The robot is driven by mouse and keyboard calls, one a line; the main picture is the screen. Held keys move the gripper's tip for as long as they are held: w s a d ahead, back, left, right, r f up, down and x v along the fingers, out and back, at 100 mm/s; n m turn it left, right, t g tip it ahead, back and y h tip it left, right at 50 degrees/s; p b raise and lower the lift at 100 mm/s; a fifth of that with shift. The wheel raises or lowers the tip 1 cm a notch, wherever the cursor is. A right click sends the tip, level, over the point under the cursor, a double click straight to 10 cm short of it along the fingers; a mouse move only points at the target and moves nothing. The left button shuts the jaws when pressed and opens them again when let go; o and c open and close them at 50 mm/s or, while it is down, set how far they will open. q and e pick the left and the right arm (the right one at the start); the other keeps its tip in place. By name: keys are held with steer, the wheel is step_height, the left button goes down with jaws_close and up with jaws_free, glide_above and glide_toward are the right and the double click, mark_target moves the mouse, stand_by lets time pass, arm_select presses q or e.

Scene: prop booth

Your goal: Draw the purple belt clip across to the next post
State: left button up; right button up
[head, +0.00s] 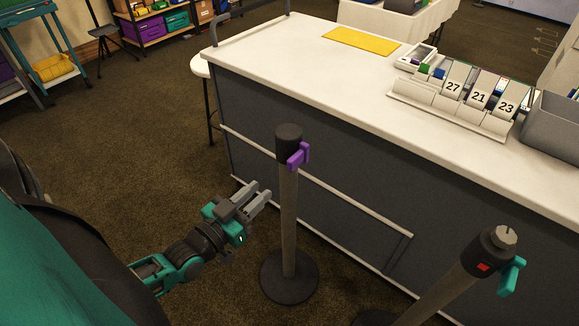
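The purple belt clip (298,156) sits on the side of the black head of the nearer-centre post (289,220). That post stands upright on a round black base. A second post (440,295) stands at the lower right, with a red square on its black head and a teal clip (511,276) on its side. No belt shows stretched between the posts. My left gripper (263,191) is to the left of the first post, lower than the purple clip and apart from it. Its grey fingers are spread with a gap and hold nothing. My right gripper is out of view.
A long counter (330,80) with a white top runs behind the posts. It carries a yellow mat (361,41), a numbered display (460,98) and a grey bin (553,124). Shelves stand at the back left. The brown carpet (150,140) on the left is clear.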

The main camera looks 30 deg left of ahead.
mark_target(288, 166)
arm_select(q)
steer(key=w, duration=0.7)
steer(key=w+d, duration=0.1)
steer(key=w, duration=0.3)
steer(key=shift+w+b, duration=0.3)
jaws_close()
